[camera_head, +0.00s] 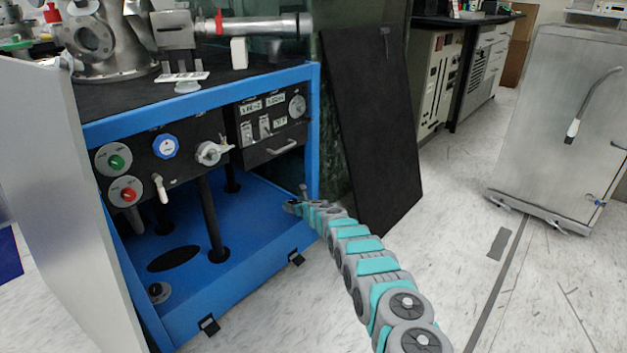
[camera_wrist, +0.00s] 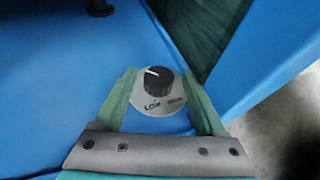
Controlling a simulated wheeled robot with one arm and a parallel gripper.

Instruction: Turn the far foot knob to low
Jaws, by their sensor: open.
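The far foot knob (camera_wrist: 157,80) is black with a white pointer line, on a round pale plate (camera_wrist: 150,102) in the wrist view. The line points to the left and slightly up. The plate reads "LOW" at lower left, with a blurred second label at lower right. My gripper (camera_wrist: 159,76) is open, its green fingers on either side of the knob, with no clear contact. In the head view my gripper (camera_head: 291,206) is at the right front corner of the blue frame (camera_head: 230,250), where it mostly hides the far knob. The near foot knob (camera_head: 157,291) sits at the left front corner.
A blue upright post (camera_wrist: 215,70) stands close to the right of the knob. A black panel (camera_head: 375,130) leans behind my arm. A grey door panel (camera_head: 70,190) stands at the left. A grey cabinet (camera_head: 560,120) is at far right.

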